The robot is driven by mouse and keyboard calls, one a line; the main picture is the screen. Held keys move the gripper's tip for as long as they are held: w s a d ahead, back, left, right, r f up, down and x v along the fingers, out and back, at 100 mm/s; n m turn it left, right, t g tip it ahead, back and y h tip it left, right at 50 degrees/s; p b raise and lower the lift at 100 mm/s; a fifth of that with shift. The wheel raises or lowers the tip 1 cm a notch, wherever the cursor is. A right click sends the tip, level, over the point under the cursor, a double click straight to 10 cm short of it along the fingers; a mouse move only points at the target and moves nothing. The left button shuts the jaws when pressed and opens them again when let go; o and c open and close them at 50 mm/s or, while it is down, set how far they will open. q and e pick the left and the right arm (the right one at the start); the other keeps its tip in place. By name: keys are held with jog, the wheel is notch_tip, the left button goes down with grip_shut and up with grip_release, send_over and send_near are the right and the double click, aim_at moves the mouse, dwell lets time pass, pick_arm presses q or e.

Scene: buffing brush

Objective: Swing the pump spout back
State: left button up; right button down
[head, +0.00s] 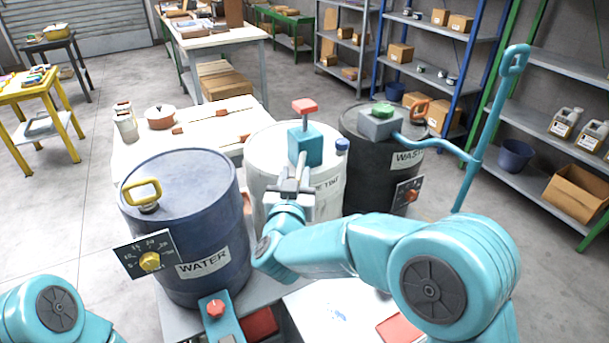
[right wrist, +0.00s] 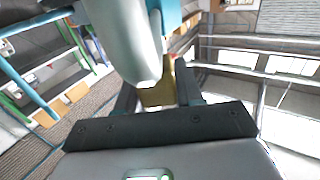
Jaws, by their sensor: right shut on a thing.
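A pump with a teal body (head: 308,146) and a red top (head: 304,106) stands on the white drum (head: 265,150) in the middle. My right gripper (head: 291,188) is at the near side of this pump, just below the teal body. It is shut on the pump spout, which is mostly hidden by the gripper in the head view. In the right wrist view a pale grey rounded piece (right wrist: 125,40), seemingly the spout, hangs at the fingers (right wrist: 158,98), with a tan piece between them. Only a link of my left arm shows at lower left; its gripper is out of view.
A blue WATER drum (head: 185,215) with a yellow handle stands left. A dark WASTE drum (head: 375,165) with a grey, green-topped fitting and a teal pipe (head: 480,140) stands right, close to the white drum. Behind is a white table (head: 200,155) with a pot.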

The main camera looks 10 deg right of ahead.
jog(key=a+m+h+p, duration=0.1)
jog(key=w+a+m+g+h+p, duration=0.1)
jog(key=a+h, duration=0.1)
jog(key=w+a+m+g+h+p, duration=0.1)
jog(key=a+h, duration=0.1)
jog(key=shift+w+r, duration=0.1)
jog(key=shift+w, duration=0.05)
jog(key=shift+m, duration=0.3)
jog(key=c, duration=0.8)
grip_release()
jog(key=shift+w+a, duration=0.1)
